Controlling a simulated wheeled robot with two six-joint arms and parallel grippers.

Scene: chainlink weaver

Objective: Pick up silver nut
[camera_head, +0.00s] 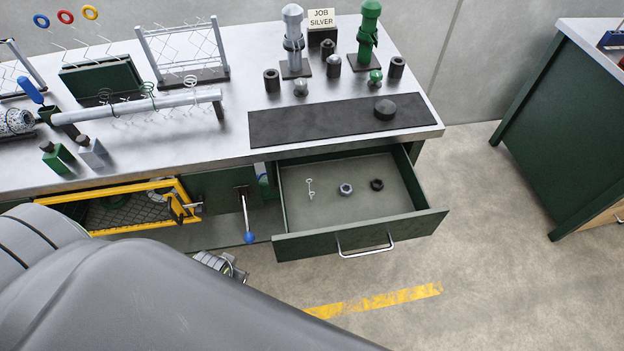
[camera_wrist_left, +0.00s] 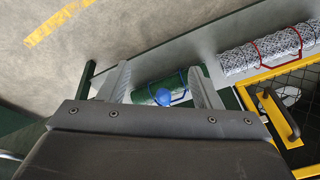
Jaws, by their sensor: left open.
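The silver nut (camera_head: 345,189) is a grey ring-shaped piece lying on the floor of the open drawer (camera_head: 360,234), near its middle. A black nut (camera_head: 377,184) lies just to its right, and a small pale eyelet-like piece (camera_head: 310,188) lies to its left. In the left wrist view my left gripper (camera_wrist_left: 160,72) is open, with a clear gap between its fingers. A blue ball knob (camera_wrist_left: 162,97) and a green cylinder show beyond that gap. The silver nut is not visible in the left wrist view. My right gripper is in neither view.
A lever with a blue knob (camera_head: 249,237) hangs left of the drawer. A yellow-framed mesh panel (camera_head: 128,187) is further left. The worktop (camera_head: 190,148) carries posts, a black mat (camera_head: 310,124) and a sign reading "JOB SILVER" (camera_head: 321,18). The drawer floor around the nuts is mostly clear.

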